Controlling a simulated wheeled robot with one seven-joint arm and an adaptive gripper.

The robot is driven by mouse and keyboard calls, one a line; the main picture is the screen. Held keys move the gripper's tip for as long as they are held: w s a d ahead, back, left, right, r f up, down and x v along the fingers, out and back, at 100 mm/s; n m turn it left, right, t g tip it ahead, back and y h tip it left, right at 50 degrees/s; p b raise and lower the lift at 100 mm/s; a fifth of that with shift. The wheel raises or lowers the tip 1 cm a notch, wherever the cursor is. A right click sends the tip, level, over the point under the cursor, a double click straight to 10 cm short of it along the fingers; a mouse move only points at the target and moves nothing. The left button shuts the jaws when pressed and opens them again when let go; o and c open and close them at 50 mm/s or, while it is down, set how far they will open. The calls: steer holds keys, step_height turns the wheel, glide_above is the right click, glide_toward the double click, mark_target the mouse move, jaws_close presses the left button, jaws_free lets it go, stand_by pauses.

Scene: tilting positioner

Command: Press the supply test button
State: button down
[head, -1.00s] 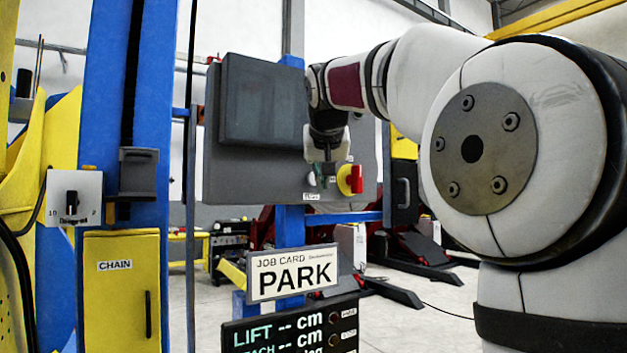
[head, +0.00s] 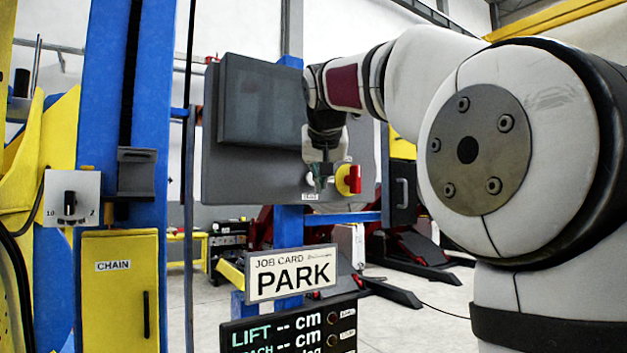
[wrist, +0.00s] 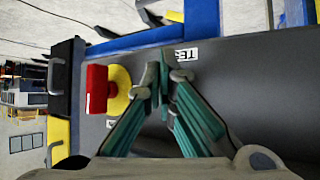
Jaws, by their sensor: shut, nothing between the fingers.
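The grey control panel (head: 230,180) stands ahead on a blue post. A small white label (head: 310,196) is near its lower edge; in the wrist view it reads partly as "TES" (wrist: 186,54). My gripper (head: 321,184) is shut and empty, its fingertips just in front of the panel near this label. In the wrist view, the green-padded fingers (wrist: 166,72) point at the panel beside the label. A small pale round part (head: 310,178) shows just left of the fingertips, possibly the test button. The fingers hide part of that area, and I cannot tell whether they touch it.
A red rotary handle on a yellow disc (head: 349,179) sits close right of my fingers; it shows left of them in the wrist view (wrist: 97,89). Below are the PARK job card (head: 291,273) and a readout display (head: 270,335). A yellow CHAIN box (head: 119,290) is at left.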

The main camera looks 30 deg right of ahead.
steer(key=shift+w, duration=0.35)
steer(key=shift+w, duration=0.45)
stand_by(0.7)
steer(key=shift+s, duration=0.85)
steer(key=shift+s, duration=0.1)
steer(key=s+p, duration=0.1)
steer(key=s, duration=0.4)
steer(key=shift+d+p, duration=0.1)
steer(key=shift+p, duration=0.2)
steer(key=shift+w, duration=0.1)
stand_by(0.6)
